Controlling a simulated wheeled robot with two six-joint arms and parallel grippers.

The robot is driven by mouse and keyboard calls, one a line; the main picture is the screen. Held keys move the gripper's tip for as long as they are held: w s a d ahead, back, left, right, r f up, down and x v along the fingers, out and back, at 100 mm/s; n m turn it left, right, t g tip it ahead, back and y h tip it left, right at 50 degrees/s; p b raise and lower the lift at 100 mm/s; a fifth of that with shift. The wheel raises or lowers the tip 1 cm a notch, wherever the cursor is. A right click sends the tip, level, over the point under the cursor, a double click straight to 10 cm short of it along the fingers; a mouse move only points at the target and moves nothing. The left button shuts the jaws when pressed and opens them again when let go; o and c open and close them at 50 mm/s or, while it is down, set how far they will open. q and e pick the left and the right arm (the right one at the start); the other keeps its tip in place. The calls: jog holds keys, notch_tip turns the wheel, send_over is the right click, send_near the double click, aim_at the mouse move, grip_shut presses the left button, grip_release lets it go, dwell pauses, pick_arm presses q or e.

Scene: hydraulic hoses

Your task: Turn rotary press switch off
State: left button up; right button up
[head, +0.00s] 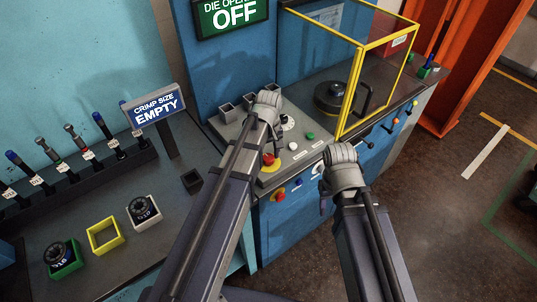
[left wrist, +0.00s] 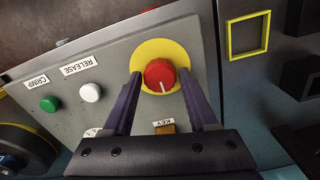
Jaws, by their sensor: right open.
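A red round knob (left wrist: 160,75) with a white mark sits on a yellow disc (left wrist: 160,50) on the grey control panel (left wrist: 110,45). In the left wrist view my left gripper (left wrist: 160,73) is open, its two fingers on either side of the knob with small gaps. In the head view the red knob (head: 269,158) shows beside my left forearm, which hides my left gripper. A second red switch on yellow (head: 278,194) is on the blue cabinet front. My right gripper (head: 324,192) is open and partly hidden below its wrist, in front of the cabinet.
A white button (left wrist: 90,92) and a green button (left wrist: 49,104) share the panel. A yellow-framed guard (head: 360,70) stands behind it. A "DIE OPEN OFF" sign (head: 232,16) hangs above. A bench (head: 110,272) with trays lies at left. Open floor (head: 440,200) is at right.

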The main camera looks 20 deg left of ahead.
aim_at(269, 158)
pick_arm(q)
jog(key=o, duration=0.3)
jog(key=shift+r, duration=0.1)
notch_tip(269, 158, up, 8)
jog(key=p, duration=0.8)
jog(key=shift+s+d+f, duration=0.1)
jog(key=shift+f, duration=0.15)
jog(key=s+d+f+m+b, duration=0.2)
jog(key=s+d+m, duration=0.3)
jog(key=s+m, duration=0.1)
jog(key=s+d+f+m+y+b, duration=0.1)
jog(key=s+d+f+m+b, duration=0.1)
jog(key=s+d+m, duration=0.3)
jog(key=s, duration=0.3)
jog(key=shift+s+d+m, duration=0.25)
jog(key=shift+m, duration=0.15)
